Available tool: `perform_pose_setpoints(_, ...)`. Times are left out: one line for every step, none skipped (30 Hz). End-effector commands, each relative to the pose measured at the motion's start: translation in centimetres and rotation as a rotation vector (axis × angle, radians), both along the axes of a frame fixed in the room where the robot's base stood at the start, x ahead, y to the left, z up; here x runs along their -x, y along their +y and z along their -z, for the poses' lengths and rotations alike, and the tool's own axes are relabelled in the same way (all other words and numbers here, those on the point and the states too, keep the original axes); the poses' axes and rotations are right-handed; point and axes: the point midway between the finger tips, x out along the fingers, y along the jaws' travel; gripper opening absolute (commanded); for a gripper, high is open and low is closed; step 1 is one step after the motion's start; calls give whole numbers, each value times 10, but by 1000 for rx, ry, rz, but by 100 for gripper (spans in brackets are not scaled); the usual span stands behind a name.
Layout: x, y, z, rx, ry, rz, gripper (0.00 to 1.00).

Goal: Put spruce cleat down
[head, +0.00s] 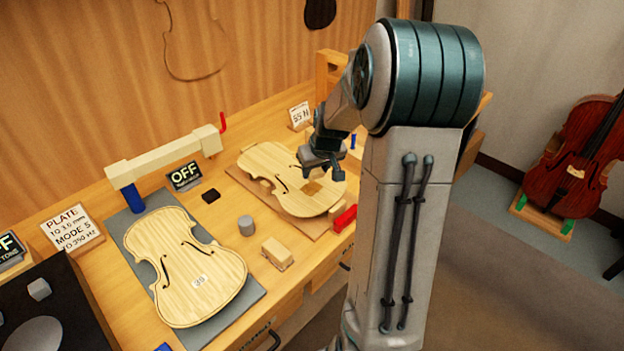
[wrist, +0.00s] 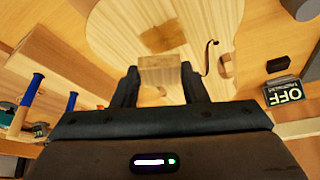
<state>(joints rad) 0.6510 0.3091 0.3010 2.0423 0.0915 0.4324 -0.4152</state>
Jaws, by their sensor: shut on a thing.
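My gripper (wrist: 160,78) is shut on the spruce cleat (wrist: 160,71), a small pale wooden block held between the two fingertips in the wrist view. In the head view my gripper (head: 322,168) is over the right violin plate (head: 262,158), and the cleat is too small or hidden to make out there. The same plate (wrist: 115,40) lies beyond the fingers in the wrist view. It shows a brown patch (wrist: 160,37) just past the cleat and an f-hole to the right. I cannot tell whether the cleat touches the plate.
A second violin plate (head: 190,270) lies on a grey mat at the left. Between the plates are a grey cylinder (head: 246,225), a wooden block (head: 277,253) and a black block (head: 211,196). An OFF sign (head: 184,175) stands behind.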

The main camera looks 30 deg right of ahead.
Motion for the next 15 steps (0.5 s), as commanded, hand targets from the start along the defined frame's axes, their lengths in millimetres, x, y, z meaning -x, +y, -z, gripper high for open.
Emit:
perform_pose_setpoints(-3, 4, 3, -1, 2, 0, 19)
perform_pose_setpoints(-3, 5, 4, -1, 2, 1, 19)
perform_pose_setpoints(-4, 6, 5, 0, 1, 1, 19)
perform_pose_setpoints(-5, 7, 6, -1, 1, 2, 19)
perform_pose_setpoints(-5, 7, 8, -1, 1, 2, 19)
perform_pose_setpoints(-5, 7, 12, -1, 2, 3, 19)
perform_pose_setpoints(-5, 7, 16, -2, 4, 2, 19)
perform_pose_setpoints(-5, 7, 21, -3, 5, 3, 19)
perform_pose_setpoints(-4, 8, 28, -4, 6, 3, 19)
perform_pose_setpoints(-4, 7, 32, -4, 5, 3, 19)
perform_pose_setpoints(-5, 7, 36, -3, 4, 3, 19)
perform_pose_setpoints(-5, 7, 40, -3, 3, 3, 19)
perform_pose_setpoints(-5, 7, 42, -3, 2, 3, 19)
perform_pose_setpoints(-5, 7, 44, -3, 2, 3, 19)
perform_pose_setpoints(-5, 7, 46, -2, 1, 4, 19)
